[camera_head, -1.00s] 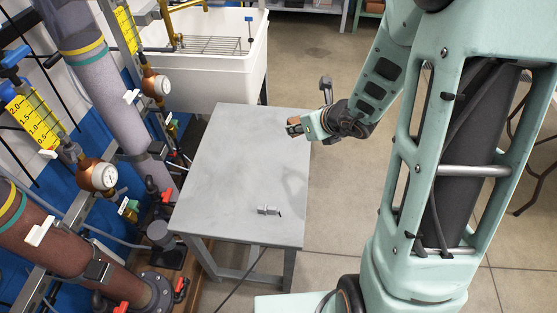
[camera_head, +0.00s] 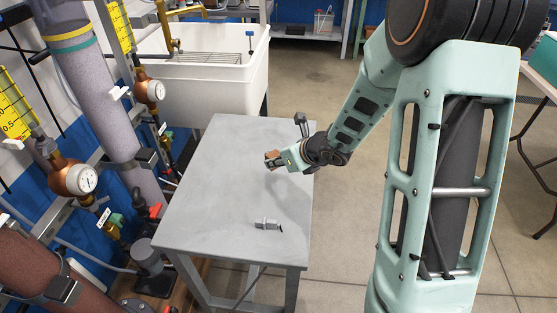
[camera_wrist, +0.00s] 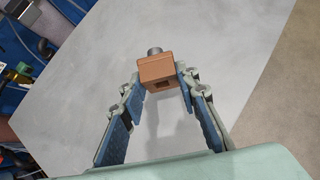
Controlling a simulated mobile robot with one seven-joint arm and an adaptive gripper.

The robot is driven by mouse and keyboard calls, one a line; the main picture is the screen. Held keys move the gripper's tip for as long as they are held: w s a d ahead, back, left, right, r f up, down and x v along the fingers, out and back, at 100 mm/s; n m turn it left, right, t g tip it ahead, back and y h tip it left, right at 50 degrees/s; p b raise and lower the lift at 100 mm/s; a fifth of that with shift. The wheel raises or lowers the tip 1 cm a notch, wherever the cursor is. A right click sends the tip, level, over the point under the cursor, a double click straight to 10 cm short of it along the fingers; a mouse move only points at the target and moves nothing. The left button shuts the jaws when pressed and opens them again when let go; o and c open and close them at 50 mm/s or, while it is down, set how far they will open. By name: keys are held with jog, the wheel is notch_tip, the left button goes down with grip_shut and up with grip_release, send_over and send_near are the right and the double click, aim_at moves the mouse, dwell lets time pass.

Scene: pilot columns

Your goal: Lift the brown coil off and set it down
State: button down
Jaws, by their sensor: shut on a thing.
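The brown coil is a small block with a square dark opening in its near face, seen in the wrist view (camera_wrist: 157,72). My gripper (camera_wrist: 162,86) is shut on it, one finger on each side. A grey round end (camera_wrist: 154,50) shows just beyond the coil; I cannot tell whether it belongs to it. In the head view the coil (camera_head: 271,154) is small and partly hidden by my gripper (camera_head: 274,160), over the right part of the grey table (camera_head: 215,190). A small grey fitting (camera_head: 266,224) with a dark end lies on the table nearer the camera.
Pipes with gauges (camera_head: 75,179) and valves stand along the left side of the table. A white sink (camera_head: 200,75) stands behind it. The tabletop is bare apart from the grey fitting. Open floor (camera_head: 335,240) lies to the right.

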jog(key=shift+f+b, duration=1.95)
jog(key=shift+f, duration=0.85)
jog(key=c, duration=1.4)
grip_release()
jog(key=v, duration=1.2)
